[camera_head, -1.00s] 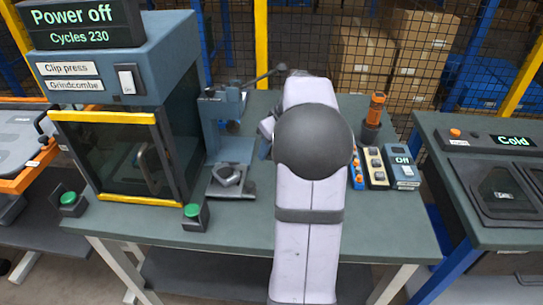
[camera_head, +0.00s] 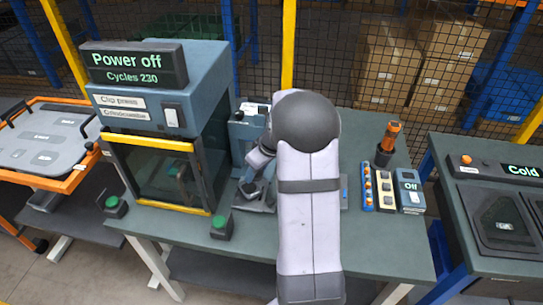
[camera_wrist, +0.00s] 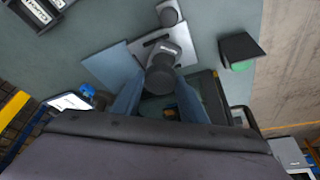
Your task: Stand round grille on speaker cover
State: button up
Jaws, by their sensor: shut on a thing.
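I cannot tell whether this is the round grille. It lies over a light grey plate (camera_wrist: 182,30) of the bench press, where another dark round part (camera_wrist: 168,14) sits; I cannot tell whether either is the speaker cover. In the head view, my gripper (camera_head: 246,186) is low in front of the bench press (camera_head: 246,132), just above its base. My arm hides part of the press and of the table.
The clip press (camera_head: 165,130) stands left of the press, with green buttons (camera_head: 114,205) (camera_head: 220,228) at the table's front. Several small control boxes (camera_head: 410,190) and an orange-handled tool (camera_head: 388,145) stand right of my arm. The table's right front (camera_head: 385,245) is clear.

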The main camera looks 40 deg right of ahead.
jog(key=shift+w+a+f+n+y+b, duration=0.15)
jog(key=shift+w+n+y+b, duration=0.1)
jog(key=shift+w+n, duration=0.35)
jog(key=shift+w+a+f+n+y+b, duration=0.15)
jog(key=shift+w+n+y, duration=0.1)
jog(key=shift+w+n, duration=0.3)
jog(key=shift+w+r+n, duration=0.2)
jog(key=shift+r+n, duration=0.1)
jog(key=shift+n, duration=0.25)
jog(key=n+g+y, duration=0.1)
jog(key=n, duration=0.2)
jog(key=shift+a+r, duration=0.1)
jog(key=shift+r, duration=0.05)
jog(key=shift+f, duration=0.2)
jog(key=shift+f+b, duration=1.15)
jog(key=shift+f, duration=1.65)
jog(key=shift+f+b, duration=0.55)
jog(key=shift+b, duration=0.35)
dwell(0.9)
jog(key=o, duration=1.1)
